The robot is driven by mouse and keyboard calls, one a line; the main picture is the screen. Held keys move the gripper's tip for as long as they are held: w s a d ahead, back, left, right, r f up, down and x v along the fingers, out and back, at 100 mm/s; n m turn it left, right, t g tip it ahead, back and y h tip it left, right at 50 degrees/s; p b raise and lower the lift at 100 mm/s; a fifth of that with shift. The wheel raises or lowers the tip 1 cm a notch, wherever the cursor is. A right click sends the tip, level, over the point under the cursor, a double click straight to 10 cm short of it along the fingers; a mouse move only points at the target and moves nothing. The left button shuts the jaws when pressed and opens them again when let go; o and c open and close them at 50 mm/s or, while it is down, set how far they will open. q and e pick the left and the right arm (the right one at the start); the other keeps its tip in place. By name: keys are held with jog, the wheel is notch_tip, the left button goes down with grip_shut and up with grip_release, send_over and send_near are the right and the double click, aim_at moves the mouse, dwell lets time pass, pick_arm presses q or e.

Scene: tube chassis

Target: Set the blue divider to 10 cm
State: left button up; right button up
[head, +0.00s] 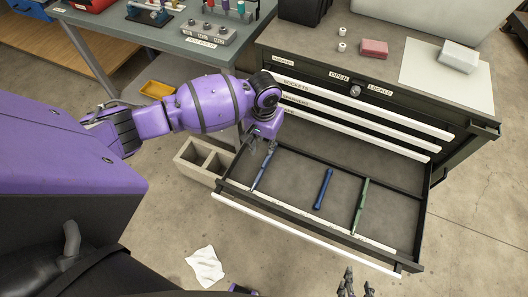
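The open drawer (290,225) has a pale scale strip along its front inner edge; its figures are too small to read. A thin bluish bar (260,174), which looks like the blue divider, runs front to back near the drawer's left end. A green divider (360,207) runs front to back further right. My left gripper (258,148) points down at the back end of the bluish bar; whether its fingers touch or grip it is unclear. My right gripper (355,288) is at the bottom edge, with its fingers apart and empty, in front of the drawer.
Closed drawers (360,122) stand above. A white cloth (206,266) lies on the floor.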

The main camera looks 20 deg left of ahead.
pick_arm(q)
jog(key=shift+r, duration=1.3)
